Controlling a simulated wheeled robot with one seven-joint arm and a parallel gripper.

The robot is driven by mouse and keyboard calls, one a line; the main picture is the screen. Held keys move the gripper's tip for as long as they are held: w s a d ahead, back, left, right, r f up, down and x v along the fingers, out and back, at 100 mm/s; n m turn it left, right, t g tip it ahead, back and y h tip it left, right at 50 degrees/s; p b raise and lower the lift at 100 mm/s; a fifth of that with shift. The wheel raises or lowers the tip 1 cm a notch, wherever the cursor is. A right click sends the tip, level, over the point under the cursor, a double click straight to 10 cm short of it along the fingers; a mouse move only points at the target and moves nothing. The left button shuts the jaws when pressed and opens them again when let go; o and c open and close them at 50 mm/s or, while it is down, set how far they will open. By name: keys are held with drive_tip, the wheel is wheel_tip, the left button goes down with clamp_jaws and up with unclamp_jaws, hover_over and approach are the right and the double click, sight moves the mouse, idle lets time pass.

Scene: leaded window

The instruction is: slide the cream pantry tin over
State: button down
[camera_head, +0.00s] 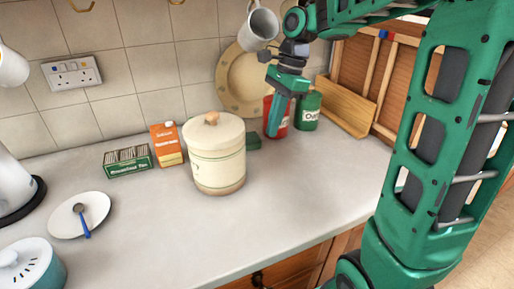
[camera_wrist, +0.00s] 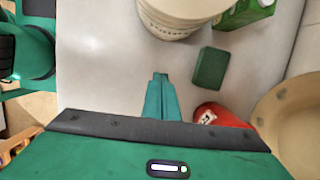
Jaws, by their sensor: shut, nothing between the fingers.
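The cream pantry tin (camera_head: 217,160) stands upright on the counter. It has a wooden knob on its lid and a thin green band. My gripper (camera_head: 273,131) is to the right of the tin, pointing down, shut and empty, with a clear gap between them. In the wrist view the tin (camera_wrist: 168,22) shows at the top, partly cut off by the frame edge, and my shut fingers (camera_wrist: 160,80) point towards it without touching.
A red can (camera_head: 283,113) and a green can (camera_head: 306,110) stand behind my gripper. An orange carton (camera_head: 167,145) and a tea box (camera_head: 128,161) stand left of the tin. The front counter (camera_head: 290,205) is clear.

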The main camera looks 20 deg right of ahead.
drive_tip(key=x, duration=1)
drive_tip(key=shift+s, duration=0.1)
drive_tip(key=shift+a+r, duration=0.15)
drive_tip(key=shift+a, duration=1.8)
drive_tip(key=shift+a, duration=1)
drive_tip(key=shift+d, duration=0.15)
